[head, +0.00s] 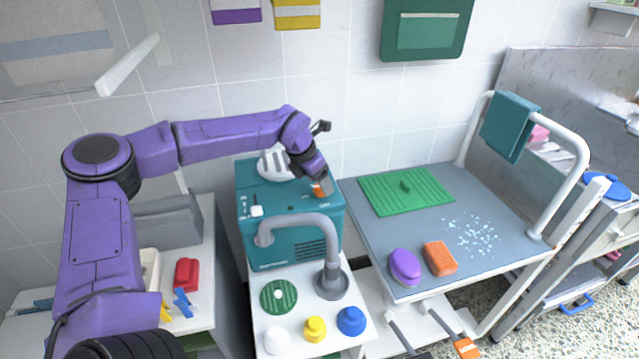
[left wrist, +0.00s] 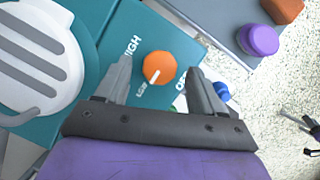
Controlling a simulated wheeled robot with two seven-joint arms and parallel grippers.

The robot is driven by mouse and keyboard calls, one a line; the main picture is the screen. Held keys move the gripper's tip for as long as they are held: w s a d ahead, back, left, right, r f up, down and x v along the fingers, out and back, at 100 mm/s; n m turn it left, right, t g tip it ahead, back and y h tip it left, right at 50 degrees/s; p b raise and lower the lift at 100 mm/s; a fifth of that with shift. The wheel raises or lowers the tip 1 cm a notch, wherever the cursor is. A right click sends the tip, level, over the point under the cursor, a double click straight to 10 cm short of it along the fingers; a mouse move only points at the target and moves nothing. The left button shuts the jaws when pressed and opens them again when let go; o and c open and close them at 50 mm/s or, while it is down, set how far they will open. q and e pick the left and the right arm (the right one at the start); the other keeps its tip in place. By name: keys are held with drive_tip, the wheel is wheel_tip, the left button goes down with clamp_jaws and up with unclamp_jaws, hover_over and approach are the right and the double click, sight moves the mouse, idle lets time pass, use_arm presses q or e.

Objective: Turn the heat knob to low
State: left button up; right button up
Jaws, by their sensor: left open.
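The heat knob (head: 321,188) is orange and sits on the top of a teal box-shaped machine (head: 255,225), partly hidden by my gripper in the head view. In the left wrist view the knob (left wrist: 159,65) shows fully, with a white mark pointing at the small LOW label. HIGH is printed at its upper left, and a partly hidden label starting with O is at its lower right. My left gripper (left wrist: 158,69) is open, with one finger on each side of the knob and visible gaps to it. My right gripper is not in view.
A grey curved pipe (head: 325,240) rises in front. On the right, a grey table (head: 375,236) holds a green ridged mat (head: 405,190), a purple brush and an orange sponge.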

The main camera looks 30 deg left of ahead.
use_arm(q)
drive_tip(key=v, duration=0.9)
drive_tip(key=shift+b, duration=0.35)
drive_tip(key=shift+s, duration=0.1)
